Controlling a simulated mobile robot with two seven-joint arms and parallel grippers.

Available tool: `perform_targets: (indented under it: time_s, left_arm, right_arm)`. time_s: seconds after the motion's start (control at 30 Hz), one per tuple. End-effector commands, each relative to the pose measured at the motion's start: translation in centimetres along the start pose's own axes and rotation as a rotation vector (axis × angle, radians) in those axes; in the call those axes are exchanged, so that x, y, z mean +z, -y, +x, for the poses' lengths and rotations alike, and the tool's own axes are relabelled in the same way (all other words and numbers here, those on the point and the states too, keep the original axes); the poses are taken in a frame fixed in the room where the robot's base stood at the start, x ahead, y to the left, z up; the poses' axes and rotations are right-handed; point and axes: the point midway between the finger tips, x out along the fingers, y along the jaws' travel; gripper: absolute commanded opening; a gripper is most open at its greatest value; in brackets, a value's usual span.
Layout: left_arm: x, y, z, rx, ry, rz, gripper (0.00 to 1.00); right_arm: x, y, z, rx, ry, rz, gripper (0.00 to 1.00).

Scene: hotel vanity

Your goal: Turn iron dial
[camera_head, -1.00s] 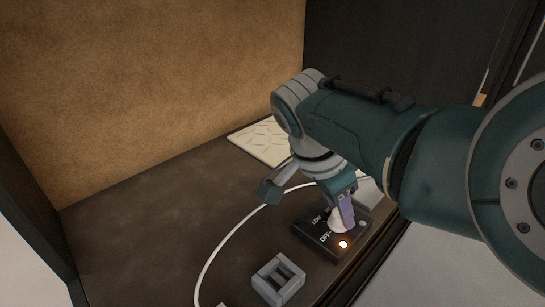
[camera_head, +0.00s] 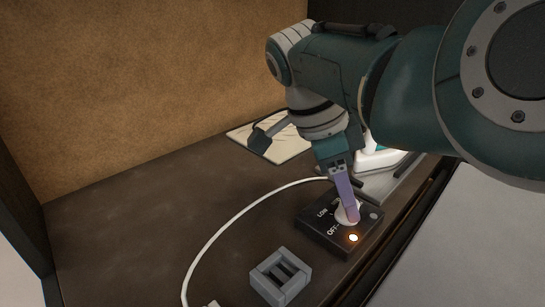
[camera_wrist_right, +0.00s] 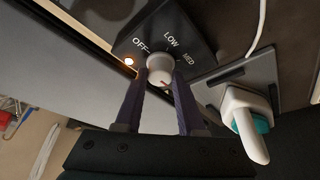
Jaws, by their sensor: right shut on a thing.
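The iron dial is a round white knob (camera_head: 347,212) on top of a black control box (camera_head: 318,236). The box has OFF and LOW labels in the head view, and OFF, LOW and MED in the right wrist view. My right gripper (camera_head: 347,205) reaches down from above, with its purple fingers shut on the knob. In the right wrist view, the fingers of the gripper (camera_wrist_right: 161,76) flank the knob (camera_wrist_right: 160,66). A small reddish mark on the knob's edge faces my gripper, away from OFF and LOW. An orange lamp (camera_head: 353,237) glows on the box. My left gripper is not visible.
A white and teal iron (camera_wrist_right: 244,116) stands on a grey plate (camera_wrist_right: 238,82) beside the box. A grey square block (camera_head: 281,276) lies nearby. A white cord (camera_head: 212,238) curves across the dark counter (camera_head: 130,235). A pale patterned tile (camera_head: 285,146) lies behind.

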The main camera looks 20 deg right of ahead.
Motion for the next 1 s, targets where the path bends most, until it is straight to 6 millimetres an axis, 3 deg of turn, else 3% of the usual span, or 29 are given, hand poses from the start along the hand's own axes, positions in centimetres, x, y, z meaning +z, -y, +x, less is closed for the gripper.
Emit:
perform_targets:
  time_s: [0.23, 0.27, 0.5, 0.8, 1.0]
  left_arm:
    - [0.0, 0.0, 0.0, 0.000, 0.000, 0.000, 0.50]
    - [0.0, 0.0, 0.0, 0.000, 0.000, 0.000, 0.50]
    - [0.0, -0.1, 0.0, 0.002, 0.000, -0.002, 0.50]
    - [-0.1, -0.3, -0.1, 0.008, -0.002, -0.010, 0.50]
    - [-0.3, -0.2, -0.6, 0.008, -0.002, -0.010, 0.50]
  right_arm:
    - [0.0, 0.0, 0.1, 0.000, 0.001, 0.001, 0.00]
    - [0.0, 0.0, 0.1, 0.000, 0.001, 0.001, 0.39]
    - [0.0, 0.0, 0.1, 0.000, 0.001, 0.000, 0.66]
    - [0.0, 0.0, -0.2, -0.002, 0.001, 0.000, 0.68]
    - [0.0, 0.1, -3.3, -0.005, 0.004, -0.001, 0.68]
